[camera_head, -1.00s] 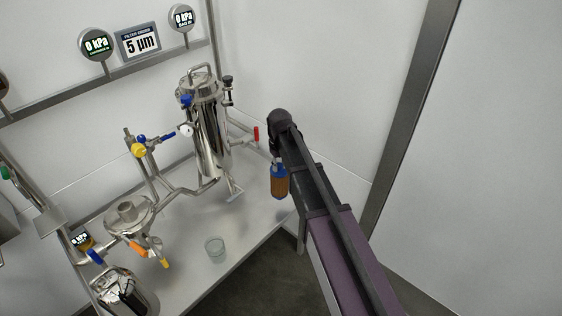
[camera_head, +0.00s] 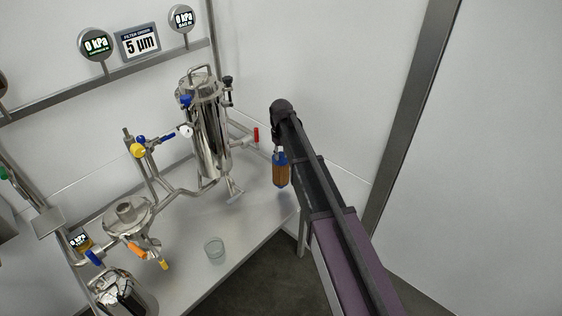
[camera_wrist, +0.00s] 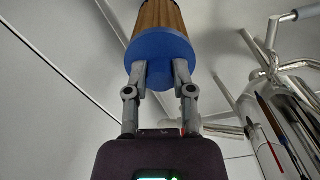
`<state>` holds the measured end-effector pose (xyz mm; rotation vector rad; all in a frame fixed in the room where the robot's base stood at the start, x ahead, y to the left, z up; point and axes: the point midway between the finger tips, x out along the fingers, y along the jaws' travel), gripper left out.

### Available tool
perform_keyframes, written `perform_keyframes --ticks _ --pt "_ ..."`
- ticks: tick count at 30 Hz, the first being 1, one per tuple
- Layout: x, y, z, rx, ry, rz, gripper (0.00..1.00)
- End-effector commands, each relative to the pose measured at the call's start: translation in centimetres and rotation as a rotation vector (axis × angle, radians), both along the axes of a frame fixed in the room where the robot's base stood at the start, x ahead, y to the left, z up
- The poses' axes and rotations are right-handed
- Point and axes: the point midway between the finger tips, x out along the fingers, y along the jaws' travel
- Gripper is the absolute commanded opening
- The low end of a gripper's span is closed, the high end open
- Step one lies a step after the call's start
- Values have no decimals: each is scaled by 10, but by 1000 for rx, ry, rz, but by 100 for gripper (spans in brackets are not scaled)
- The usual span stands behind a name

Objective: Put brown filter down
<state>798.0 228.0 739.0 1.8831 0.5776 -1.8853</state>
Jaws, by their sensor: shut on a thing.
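The brown filter (camera_head: 281,174) has a ribbed brown body with a blue cap at its top and a blue band at its bottom. It hangs upright below the end of my arm in the head view, over or beside the right end of the table. My gripper (camera_wrist: 163,68) is shut on the blue cap, with one finger on each side of its narrow end. The wrist view shows the brown body (camera_wrist: 158,14) beyond the blue cap, cut off by the top edge. I cannot tell its exact height above the tabletop.
A grey metal table (camera_head: 255,215) carries a tall steel filter housing (camera_head: 212,140), pipes with coloured valve handles, and a small glass beaker (camera_head: 214,250). A steel vessel (camera_head: 122,292) stands at front left. The tabletop right of the beaker is clear.

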Motion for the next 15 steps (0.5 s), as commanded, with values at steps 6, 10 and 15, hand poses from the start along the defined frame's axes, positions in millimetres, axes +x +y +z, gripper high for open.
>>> perform_keyframes --ticks 6,10,15 --pt "0 0 -19 0 0 0 0" --pt "0 0 -28 0 0 0 0" --pt "0 0 -33 0 0 0 0"
